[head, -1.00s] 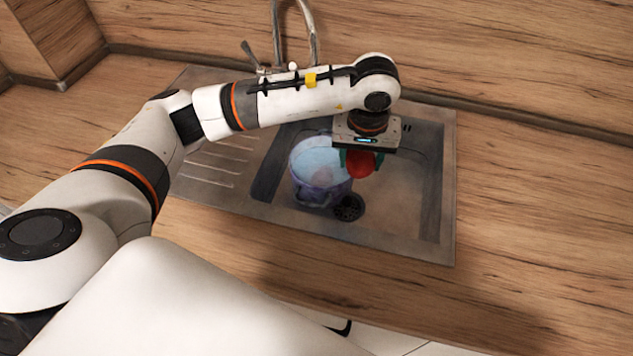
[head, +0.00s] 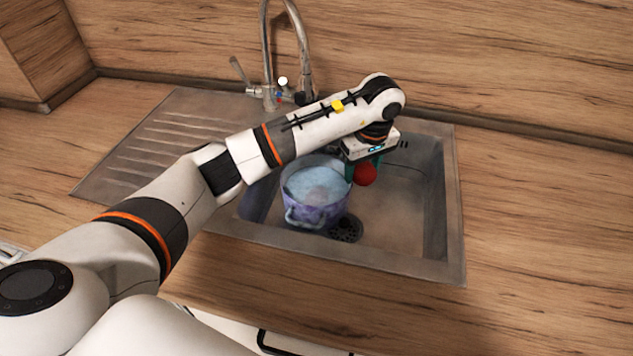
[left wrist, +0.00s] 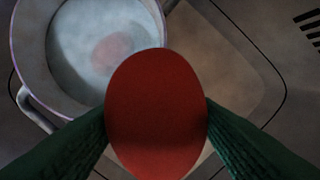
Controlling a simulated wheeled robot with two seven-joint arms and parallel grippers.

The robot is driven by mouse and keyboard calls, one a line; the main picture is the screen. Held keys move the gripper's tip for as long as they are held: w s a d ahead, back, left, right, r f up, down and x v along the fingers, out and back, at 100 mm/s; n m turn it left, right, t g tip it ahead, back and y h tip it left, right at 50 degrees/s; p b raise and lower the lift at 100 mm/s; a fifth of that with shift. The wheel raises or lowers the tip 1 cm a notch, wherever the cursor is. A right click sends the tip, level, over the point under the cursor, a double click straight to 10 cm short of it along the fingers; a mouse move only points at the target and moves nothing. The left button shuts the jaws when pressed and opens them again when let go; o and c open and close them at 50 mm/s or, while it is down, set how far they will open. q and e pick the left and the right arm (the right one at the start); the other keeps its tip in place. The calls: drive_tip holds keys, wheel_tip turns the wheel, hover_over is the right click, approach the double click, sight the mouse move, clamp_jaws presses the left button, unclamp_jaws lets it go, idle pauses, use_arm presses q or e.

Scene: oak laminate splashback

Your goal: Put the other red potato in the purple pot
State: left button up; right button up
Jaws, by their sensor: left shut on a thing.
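My left gripper (head: 362,172) is shut on a red potato (head: 366,175), held over the sink to the right of the purple pot. In the left wrist view the potato (left wrist: 157,115) sits between the two green fingers. The purple pot (head: 312,212) stands upright in the sink, with pale bluish water in it. A blurred reddish shape (left wrist: 111,50) shows in the pot's water in the left wrist view, seemingly another red potato. My right gripper is not in view.
The metal sink (head: 457,220) has a drainboard (head: 150,150) on its left and a drain (head: 346,229) beside the pot. A tap (head: 265,55) rises behind the sink. The wooden worktop to the right (head: 540,220) is clear.

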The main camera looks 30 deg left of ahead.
use_arm(q)
drive_tip(key=p, duration=0.2)
hover_over(316, 193)
wheel_tip(316, 193, down, 2)
drive_tip(key=shift+s+d+f+p, duration=0.15)
drive_tip(key=shift+f+p, duration=0.05)
drive_tip(key=shift+p, duration=0.1)
drive_tip(key=shift+f, duration=0.6)
wheel_tip(316, 193, down, 3)
drive_tip(key=shift+r+p, duration=0.1)
drive_tip(key=shift+p, duration=0.25)
drive_tip(key=shift+f, duration=0.3)
drive_tip(key=shift+f, duration=0.1)
